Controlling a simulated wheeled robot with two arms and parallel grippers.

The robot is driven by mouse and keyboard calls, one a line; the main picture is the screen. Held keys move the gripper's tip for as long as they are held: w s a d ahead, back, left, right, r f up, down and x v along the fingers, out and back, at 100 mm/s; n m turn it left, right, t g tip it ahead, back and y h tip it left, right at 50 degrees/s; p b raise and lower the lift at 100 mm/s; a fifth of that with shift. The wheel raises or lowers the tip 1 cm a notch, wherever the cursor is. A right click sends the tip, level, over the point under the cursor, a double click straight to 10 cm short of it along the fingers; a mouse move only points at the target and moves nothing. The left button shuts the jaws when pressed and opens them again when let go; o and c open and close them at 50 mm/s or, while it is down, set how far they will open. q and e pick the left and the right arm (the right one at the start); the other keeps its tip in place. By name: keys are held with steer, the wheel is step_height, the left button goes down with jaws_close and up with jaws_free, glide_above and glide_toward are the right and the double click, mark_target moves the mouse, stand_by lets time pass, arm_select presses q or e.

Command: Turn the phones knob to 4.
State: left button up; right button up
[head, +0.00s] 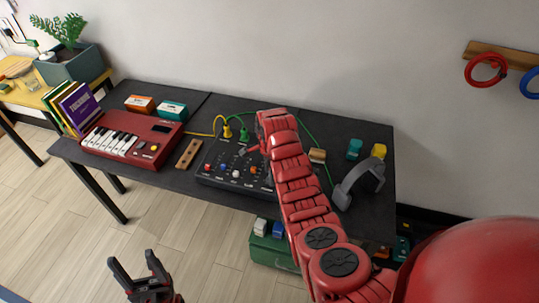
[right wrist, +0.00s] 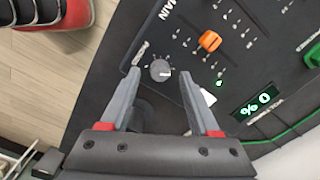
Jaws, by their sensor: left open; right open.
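The phones knob looks to be the small grey round knob (right wrist: 160,70) on the black mixer (right wrist: 185,15) in the right wrist view; the label beside it is too small to read surely. A pale mark shows on its right side. My right gripper (right wrist: 161,75) is open, its two fingertips on either side of the knob with gaps showing. I cannot tell how far above the panel they are. In the head view my right arm hides this part of the mixer (head: 207,181). My left gripper (head: 136,272) is open and empty, low in front of the table.
A red keyboard (head: 132,137) and a wooden block (head: 188,153) lie left of the mixer.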

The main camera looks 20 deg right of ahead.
step_height(320, 180, up, 3)
steer(key=shift+w+r+b, duration=0.1)
steer(key=shift+r+b, duration=0.1)
steer(key=shift+b, duration=0.35)
step_height(320, 180, up, 12)
steer(key=p, duration=0.4)
steer(key=shift+r, duration=0.25)
